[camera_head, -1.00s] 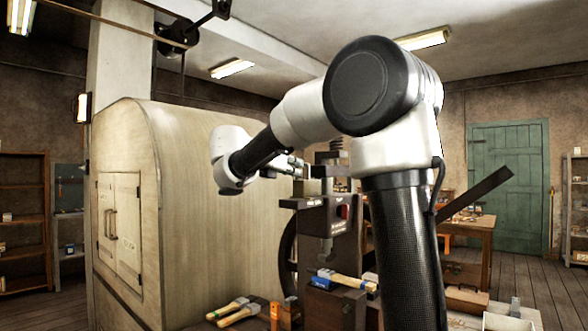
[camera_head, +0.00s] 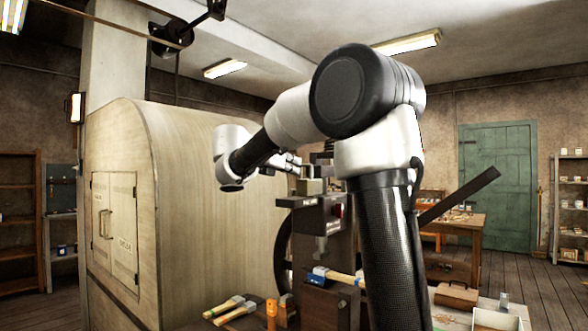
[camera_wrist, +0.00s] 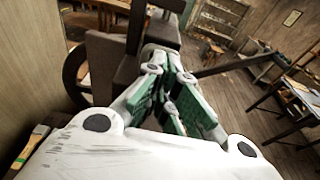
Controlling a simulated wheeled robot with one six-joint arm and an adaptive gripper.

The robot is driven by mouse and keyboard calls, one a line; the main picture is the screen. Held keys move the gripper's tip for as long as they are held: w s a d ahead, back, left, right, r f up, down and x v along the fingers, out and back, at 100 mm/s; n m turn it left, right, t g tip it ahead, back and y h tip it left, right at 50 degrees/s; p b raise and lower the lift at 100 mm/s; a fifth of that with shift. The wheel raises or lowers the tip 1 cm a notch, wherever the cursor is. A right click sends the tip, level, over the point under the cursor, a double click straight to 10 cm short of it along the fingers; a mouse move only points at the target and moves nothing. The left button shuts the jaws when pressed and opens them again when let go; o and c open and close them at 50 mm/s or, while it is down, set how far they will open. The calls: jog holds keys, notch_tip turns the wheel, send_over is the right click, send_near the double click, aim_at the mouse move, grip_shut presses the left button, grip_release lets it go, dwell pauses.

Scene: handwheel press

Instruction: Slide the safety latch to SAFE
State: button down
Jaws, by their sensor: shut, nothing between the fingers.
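The dark press (camera_head: 325,225) stands right of the big pale cabinet in the head view, partly behind my arm. My gripper (camera_head: 296,161) is at the height of the press top, near a pale block (camera_head: 311,186) there; I cannot tell whether it touches. In the wrist view my gripper (camera_wrist: 168,72) is shut and empty, its green-padded fingers together, with the dark press body (camera_wrist: 118,75) behind and left of them. I cannot pick out the safety latch or its SAFE marking in either view. A small red part (camera_head: 337,210) shows on the press front.
The large rounded cabinet (camera_head: 205,200) stands close on the left. A hammer-like tool with a wooden handle (camera_head: 345,278) lies by the press base, and brushes (camera_head: 230,306) lie in front. A dark bar (camera_head: 458,196) sticks out on the right. Open floor lies beyond.

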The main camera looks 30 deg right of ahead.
jog(key=v, duration=1)
jog(key=shift+a, duration=0.3)
jog(key=shift+s+r, duration=0.1)
jog(key=s+f+m+g+y, duration=0.1)
jog(key=s+f+m+y, duration=0.2)
jog(key=f, duration=0.5)
jog(key=f+m+y, duration=0.3)
jog(key=f+m, duration=0.1)
jog(key=f, duration=0.3)
jog(key=s+f+m+y, duration=0.4)
jog(key=s+f+m, duration=0.3)
jog(key=s, duration=0.6)
jog(key=s+a+f+m+y, duration=0.1)
jog(key=s+f+m+y, duration=0.4)
jog(key=s, duration=0.8)
notch_tip(320, 180, down, 3)
jog(key=m, duration=0.2)
jog(key=shift+s+m, duration=0.25)
jog(key=shift+m, duration=0.15)
